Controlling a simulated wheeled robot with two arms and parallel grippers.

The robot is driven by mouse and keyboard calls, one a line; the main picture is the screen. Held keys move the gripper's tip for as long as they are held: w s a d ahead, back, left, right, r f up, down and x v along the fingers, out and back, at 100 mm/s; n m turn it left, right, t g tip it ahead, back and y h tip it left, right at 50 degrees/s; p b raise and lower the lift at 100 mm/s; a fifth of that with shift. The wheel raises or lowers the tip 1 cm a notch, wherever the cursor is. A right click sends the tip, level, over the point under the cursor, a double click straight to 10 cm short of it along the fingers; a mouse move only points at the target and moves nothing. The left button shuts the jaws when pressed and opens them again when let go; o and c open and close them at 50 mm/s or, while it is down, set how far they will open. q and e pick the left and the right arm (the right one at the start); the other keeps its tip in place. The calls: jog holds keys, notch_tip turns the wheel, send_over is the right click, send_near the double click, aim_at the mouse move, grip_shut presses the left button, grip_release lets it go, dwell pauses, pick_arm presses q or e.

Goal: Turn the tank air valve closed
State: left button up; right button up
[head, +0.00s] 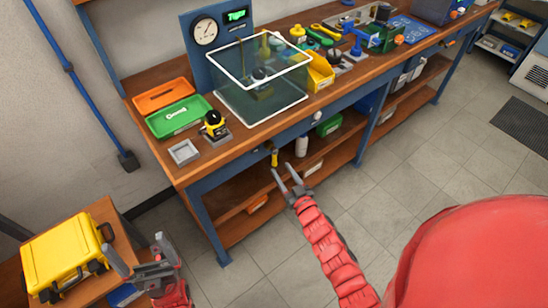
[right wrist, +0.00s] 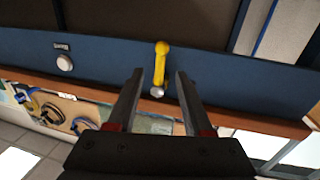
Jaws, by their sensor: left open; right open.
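The tank air valve shows as a yellow lever (head: 274,157) at the front of the bench, below the tabletop edge. In the right wrist view the yellow lever (right wrist: 161,62) lies against the blue front panel, with a silver round end between my fingertips in the picture. My right gripper (head: 284,171) is open, just in front of and below the lever; its fingers (right wrist: 158,75) appear on either side of the silver end. I cannot tell whether they touch it. The clear tank (head: 262,85) with white rims stands on the bench above. My left gripper (head: 135,252) is open and empty, away at lower left.
A round white knob (right wrist: 64,62) with a label sits on the same blue panel. The bench (head: 235,150) carries a green tray (head: 180,117), an orange tray (head: 163,96) and a yellow bin (head: 320,72). A yellow case (head: 62,252) stands near my left gripper. The floor ahead is clear.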

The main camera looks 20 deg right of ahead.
aim_at(275, 161)
jog(key=w, duration=0.4)
jog(key=w+a, duration=0.1)
jog(key=w, duration=0.1)
jog(key=shift+w+p, duration=0.15)
jog(key=shift+p, duration=0.2)
grip_shut()
dwell(1.1)
